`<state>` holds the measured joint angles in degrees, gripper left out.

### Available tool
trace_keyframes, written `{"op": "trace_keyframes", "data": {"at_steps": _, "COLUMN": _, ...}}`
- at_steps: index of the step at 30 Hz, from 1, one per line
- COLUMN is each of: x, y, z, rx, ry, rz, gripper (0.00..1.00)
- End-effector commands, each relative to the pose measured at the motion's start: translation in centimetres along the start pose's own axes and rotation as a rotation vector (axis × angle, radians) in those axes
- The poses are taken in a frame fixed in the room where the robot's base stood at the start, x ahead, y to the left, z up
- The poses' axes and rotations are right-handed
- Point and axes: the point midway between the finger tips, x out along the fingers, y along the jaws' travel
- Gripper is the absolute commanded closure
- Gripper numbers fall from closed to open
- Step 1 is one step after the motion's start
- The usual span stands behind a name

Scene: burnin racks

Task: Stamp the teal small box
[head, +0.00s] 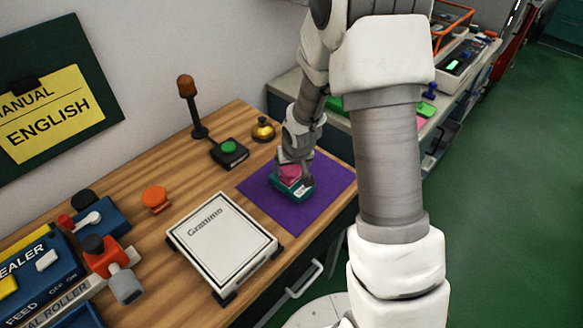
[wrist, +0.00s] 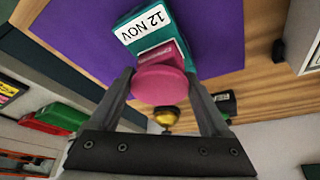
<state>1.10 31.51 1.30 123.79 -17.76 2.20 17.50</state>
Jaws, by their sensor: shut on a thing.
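The teal small box (head: 300,194) sits on a purple mat (head: 335,177) at the front right of the wooden table. In the wrist view the box (wrist: 130,17) carries a white label reading "12 NOV". My gripper (head: 293,172) is directly over the box and shut on a pink stamp (wrist: 160,85) by its round handle. The stamp's rectangular pink base lies over the box's face, beside the label. It appears to be at the box, but I cannot tell whether it is pressing on it. Any mark under the stamp is hidden.
A white scale marked "Grattimo" (head: 222,240) stands left of the mat. Behind are a green button box (head: 229,151), a brass bell (head: 263,129) and a lamp post (head: 191,105). An orange knob (head: 155,198) and blue sealer (head: 38,268) are further left.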

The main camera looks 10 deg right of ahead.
Motion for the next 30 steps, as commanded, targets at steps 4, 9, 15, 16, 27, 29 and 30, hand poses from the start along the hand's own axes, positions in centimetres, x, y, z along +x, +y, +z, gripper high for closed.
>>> {"op": "trace_keyframes", "data": {"at_steps": 4, "x": 0.1, "y": 0.0, "z": 0.2, "rx": 0.000, "ry": -0.004, "rz": 0.000, "gripper": 0.55}}
{"op": "trace_keyframes", "data": {"at_steps": 9, "x": 0.1, "y": 0.0, "z": 0.2, "rx": 0.000, "ry": -0.005, "rz": 0.000, "gripper": 0.55}}
{"op": "trace_keyframes", "data": {"at_steps": 15, "x": -0.4, "y": 0.0, "z": 0.0, "rx": 0.001, "ry": -0.005, "rz": 0.000, "gripper": 0.55}}
{"op": "trace_keyframes", "data": {"at_steps": 16, "x": -0.6, "y": 0.0, "z": -0.1, "rx": 0.001, "ry": -0.004, "rz": 0.000, "gripper": 0.55}}
{"op": "trace_keyframes", "data": {"at_steps": 27, "x": -3.4, "y": 0.1, "z": -1.4, "rx": 0.002, "ry": -0.001, "rz": 0.000, "gripper": 0.55}}
{"op": "trace_keyframes", "data": {"at_steps": 29, "x": -3.9, "y": 0.1, "z": -1.6, "rx": 0.001, "ry": -0.001, "rz": 0.001, "gripper": 0.55}}
{"op": "trace_keyframes", "data": {"at_steps": 30, "x": -4.2, "y": 0.1, "z": -1.7, "rx": 0.001, "ry": -0.001, "rz": 0.001, "gripper": 0.55}}
